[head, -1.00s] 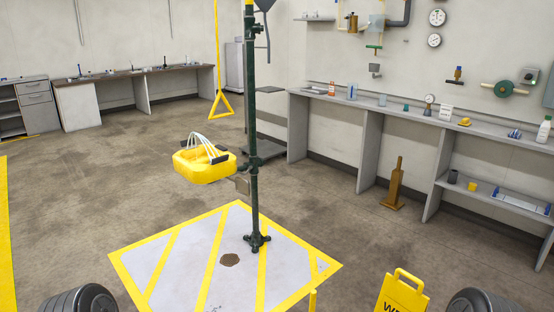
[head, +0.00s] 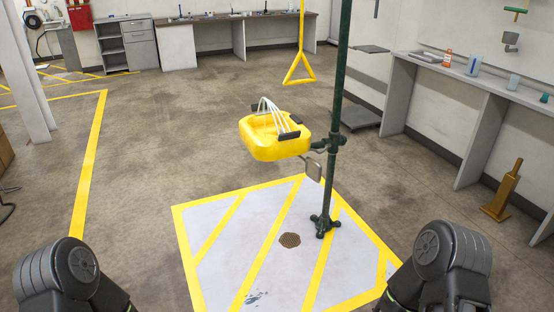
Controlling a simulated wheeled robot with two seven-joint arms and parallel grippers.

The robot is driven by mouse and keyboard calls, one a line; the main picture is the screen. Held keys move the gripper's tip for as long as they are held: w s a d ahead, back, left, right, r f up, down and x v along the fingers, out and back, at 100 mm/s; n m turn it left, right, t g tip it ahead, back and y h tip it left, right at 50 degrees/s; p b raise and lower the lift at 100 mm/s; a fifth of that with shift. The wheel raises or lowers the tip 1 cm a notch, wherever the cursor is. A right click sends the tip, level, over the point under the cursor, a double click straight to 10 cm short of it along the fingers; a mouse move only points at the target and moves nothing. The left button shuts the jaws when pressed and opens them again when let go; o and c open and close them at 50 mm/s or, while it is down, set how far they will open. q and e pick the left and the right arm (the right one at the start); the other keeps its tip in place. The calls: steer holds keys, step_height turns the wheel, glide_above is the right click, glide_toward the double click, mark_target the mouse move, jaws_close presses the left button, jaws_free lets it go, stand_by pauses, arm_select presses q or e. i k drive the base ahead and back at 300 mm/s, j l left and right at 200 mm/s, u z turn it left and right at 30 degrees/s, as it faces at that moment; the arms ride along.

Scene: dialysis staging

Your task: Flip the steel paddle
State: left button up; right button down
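The steel paddle (head: 313,170) is a small grey plate on the dark green eyewash post (head: 335,130). It hangs just below the right side of the yellow eyewash basin (head: 275,138), in front of the post. It looks roughly upright, seen partly edge-on. Only the upper parts of my two arms show at the bottom left and bottom right corners. Neither gripper is in view, and nothing of mine touches the paddle.
The post stands on a white floor area with yellow stripes (head: 182,236) and a round drain (head: 290,240). A yellow triangle pull handle (head: 299,70) hangs behind the basin. A grey bench (head: 483,84) runs along the right wall. The floor left of the marked area is clear.

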mark_target(313, 169)
steer(key=i+l+u, duration=0.45)
steer(key=l+u, duration=0.15)
steer(key=i+l+u, duration=0.3)
steer(key=l+u, duration=0.35)
steer(key=l, duration=0.15)
